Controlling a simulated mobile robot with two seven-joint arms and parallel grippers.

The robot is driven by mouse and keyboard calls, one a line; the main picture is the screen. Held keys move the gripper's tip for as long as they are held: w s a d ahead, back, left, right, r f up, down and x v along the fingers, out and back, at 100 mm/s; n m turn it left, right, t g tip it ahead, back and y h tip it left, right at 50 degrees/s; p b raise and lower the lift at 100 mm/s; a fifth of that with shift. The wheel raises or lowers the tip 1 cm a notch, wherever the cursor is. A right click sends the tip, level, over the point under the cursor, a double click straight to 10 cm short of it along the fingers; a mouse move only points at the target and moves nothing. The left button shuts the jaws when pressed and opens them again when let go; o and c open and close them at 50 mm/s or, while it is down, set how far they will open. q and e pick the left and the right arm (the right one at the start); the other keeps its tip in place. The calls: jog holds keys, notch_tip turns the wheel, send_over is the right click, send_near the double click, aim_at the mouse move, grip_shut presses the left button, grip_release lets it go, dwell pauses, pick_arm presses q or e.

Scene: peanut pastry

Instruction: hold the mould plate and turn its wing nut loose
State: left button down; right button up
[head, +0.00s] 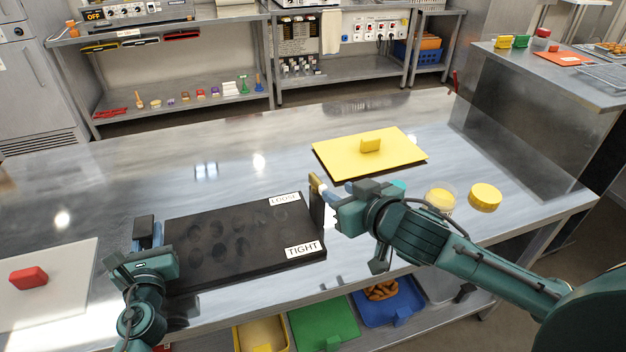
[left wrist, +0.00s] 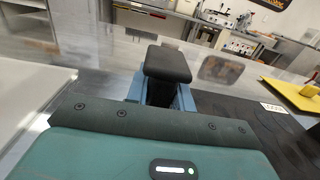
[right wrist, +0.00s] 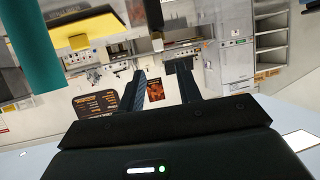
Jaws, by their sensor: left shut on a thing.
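The mould plate (head: 225,270) is a black slab with round hollows, lying on the steel table. White labels on it read LOOSE (head: 284,199) and TIGHT (head: 303,249). A dark upright bracket (head: 317,208) stands at its right edge, with a brass-coloured piece, seemingly the wing nut (head: 315,182), at its top. My left gripper (head: 147,236) is shut on a black handle (left wrist: 167,64) at the plate's left end. My right gripper (head: 333,190) points left, close beside the brass piece. Its fingers (right wrist: 162,85) stand apart with nothing seen between them. Contact cannot be told.
A yellow board (head: 340,155) with a yellow block lies behind the plate. Yellow-topped round tubs (head: 485,196) stand to the right, near my right forearm. A white board (head: 60,285) with a red block (head: 28,278) lies at the left. The table's back left is clear.

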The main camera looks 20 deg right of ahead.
aim_at(319, 182)
jog(key=x, duration=1)
jog(key=shift+w+f, duration=0.15)
jog(key=shift+w, duration=0.05)
jog(key=shift+c, duration=0.3)
grip_shut()
